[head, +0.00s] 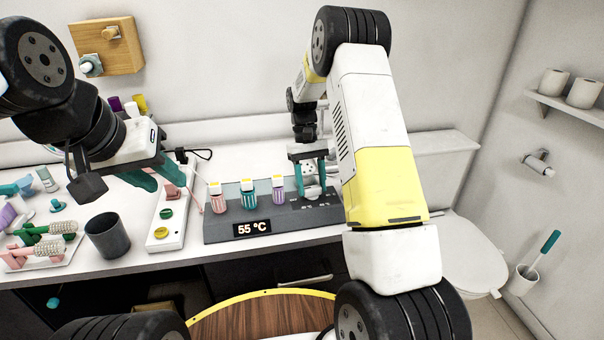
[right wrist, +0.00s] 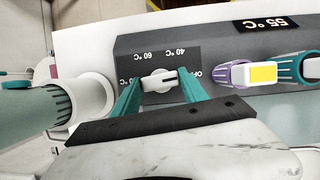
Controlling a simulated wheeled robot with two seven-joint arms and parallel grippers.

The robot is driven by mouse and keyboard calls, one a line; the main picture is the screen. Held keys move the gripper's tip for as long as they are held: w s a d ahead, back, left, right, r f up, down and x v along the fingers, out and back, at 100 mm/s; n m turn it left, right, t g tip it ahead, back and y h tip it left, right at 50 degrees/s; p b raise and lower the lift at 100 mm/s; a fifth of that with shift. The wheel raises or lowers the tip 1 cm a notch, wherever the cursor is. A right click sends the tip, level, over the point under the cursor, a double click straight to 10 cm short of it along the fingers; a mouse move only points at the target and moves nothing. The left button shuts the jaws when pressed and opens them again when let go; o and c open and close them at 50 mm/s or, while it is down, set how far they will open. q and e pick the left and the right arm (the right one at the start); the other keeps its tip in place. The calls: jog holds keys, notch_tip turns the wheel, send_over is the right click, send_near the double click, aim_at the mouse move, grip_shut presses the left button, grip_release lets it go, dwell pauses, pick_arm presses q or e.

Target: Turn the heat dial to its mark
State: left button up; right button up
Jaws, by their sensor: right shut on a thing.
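The heat dial (right wrist: 158,82) is a white round knob with a raised bar, on a dark grey panel (right wrist: 188,52). The bar lies nearly level in the right wrist view, with a dark line on its right half, towards the OFF label. The 40 °C and 60 °C labels read upside down; a further label at the left is partly hidden. My right gripper (right wrist: 161,88) has its teal fingers at either side of the dial and is shut on it; it also shows in the head view (head: 312,182). A display (head: 252,229) reads 55 °C.
Several striped capped holders (head: 249,194) stand in the grey unit left of the dial. A toilet (head: 462,255) is at the right.

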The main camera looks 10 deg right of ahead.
jog(key=shift+w, duration=0.1)
jog(key=o, duration=1.4)
jog(key=shift+r, duration=0.1)
jog(key=v, duration=0.7)
jog(key=shift+w+r, duration=0.1)
jog(key=shift+r, duration=0.2)
